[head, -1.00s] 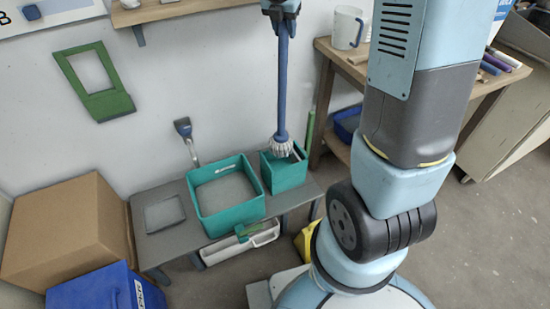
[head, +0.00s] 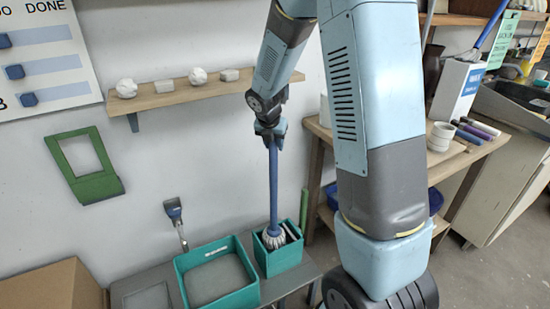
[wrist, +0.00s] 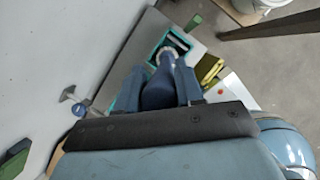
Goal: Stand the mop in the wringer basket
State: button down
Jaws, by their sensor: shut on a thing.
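The mop has a blue handle (head: 273,180) and a pale stringy head (head: 272,237). It stands nearly upright. My gripper (head: 271,131) is shut on the upper handle; in the wrist view my gripper (wrist: 157,88) has a finger on each side of it. The mop head is at the opening of the small teal bucket (head: 285,262), toward its left side. A grey slotted part shows in the bucket beside the mop head, perhaps the wringer basket. I cannot tell how deep the head sits or whether it touches the bottom.
A wide teal tub (head: 222,299) stands just left of the bucket on a low grey bench. A wall shelf (head: 190,96) with white lumps is above. A wooden table (head: 445,160) stands at right.

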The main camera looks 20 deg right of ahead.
aim_at(274, 156)
jog(key=shift+f, duration=2.75)
jog(key=c, duration=0.7)
grip_release()
